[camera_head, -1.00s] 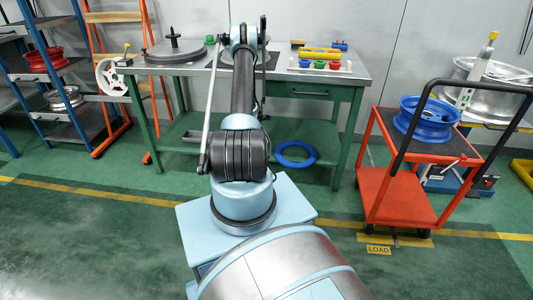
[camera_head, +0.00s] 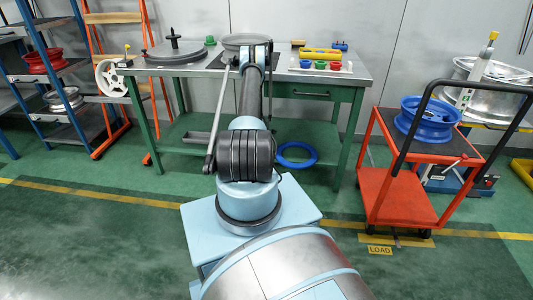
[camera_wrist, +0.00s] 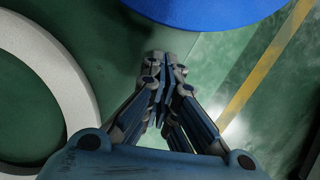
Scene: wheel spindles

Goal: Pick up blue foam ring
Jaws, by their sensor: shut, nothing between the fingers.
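The blue foam ring (camera_head: 300,165) lies flat on the green lower shelf of the workbench, just right of my arm in the head view. Its left side is partly hidden by my arm. In the wrist view, a large curved blue surface (camera_wrist: 205,12) fills the top edge; it looks like part of the ring, cut off by the frame. My gripper (camera_wrist: 164,72) has its fingers together and empty, below that blue surface and apart from it. The gripper itself is hidden behind my arm in the head view.
The workbench (camera_head: 350,84) stands over the shelf, its legs at the sides. A pale ring (camera_wrist: 62,62) lies at left in the wrist view. A red cart (camera_head: 395,195) with a blue wheel rim (camera_head: 427,120) stands right. Open floor lies in front.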

